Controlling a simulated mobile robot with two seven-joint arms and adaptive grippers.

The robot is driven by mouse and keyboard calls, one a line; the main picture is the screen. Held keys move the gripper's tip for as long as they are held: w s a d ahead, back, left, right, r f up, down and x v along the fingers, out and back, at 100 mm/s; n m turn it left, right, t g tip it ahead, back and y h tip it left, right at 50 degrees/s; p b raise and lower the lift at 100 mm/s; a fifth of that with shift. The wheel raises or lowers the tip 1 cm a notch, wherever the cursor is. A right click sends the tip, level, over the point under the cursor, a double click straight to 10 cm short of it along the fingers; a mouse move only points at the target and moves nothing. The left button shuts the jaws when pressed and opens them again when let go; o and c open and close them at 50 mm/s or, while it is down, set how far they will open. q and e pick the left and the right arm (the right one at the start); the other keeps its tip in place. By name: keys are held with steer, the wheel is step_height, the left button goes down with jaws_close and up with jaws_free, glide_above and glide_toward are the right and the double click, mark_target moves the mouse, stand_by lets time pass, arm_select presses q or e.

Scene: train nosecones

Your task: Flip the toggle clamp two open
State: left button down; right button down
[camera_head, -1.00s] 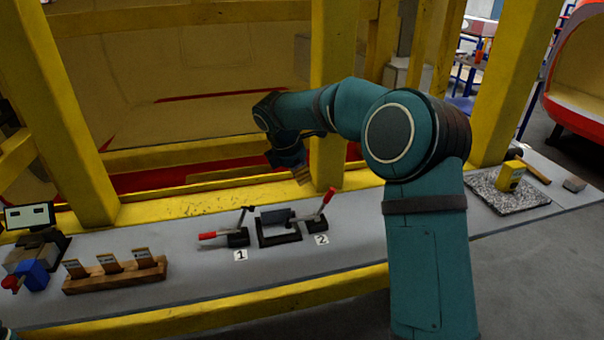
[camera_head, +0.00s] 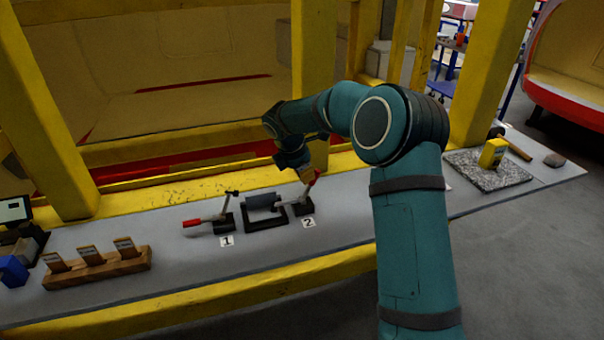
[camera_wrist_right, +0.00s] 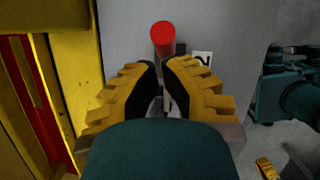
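Toggle clamp two (camera_head: 304,208) stands on the grey bench top behind the label "2". Its red-tipped handle (camera_head: 315,177) tilts up and to the right, partly hidden by my right gripper (camera_head: 306,192). In the right wrist view the red handle end (camera_wrist_right: 162,38) shows just beyond the fingertips. The yellow fingers with black pads (camera_wrist_right: 159,66) lie close together at the tips, with part of the metal lever between them. Whether they grip the handle is not clear. Toggle clamp one (camera_head: 224,222), with its red handle pointing left, stands to the left. My left gripper is out of view.
A dark frame (camera_head: 264,224) sits between the clamps. A wooden block with upright tags (camera_head: 97,270) is at the left. A speckled slab (camera_head: 470,172) with a yellow object (camera_head: 493,153) is at the right. Yellow posts (camera_head: 313,80) rise behind the bench.

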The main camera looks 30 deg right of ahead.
steer(key=shift+d+r+y+p, duration=0.1)
steer(key=shift+d+y+p, duration=0.2)
steer(key=shift+p, duration=0.15)
steer(key=shift+s, duration=0.1)
steer(key=shift+d+y+p, duration=0.15)
steer(key=shift+y+p, duration=0.15)
steer(key=shift+p, duration=0.05)
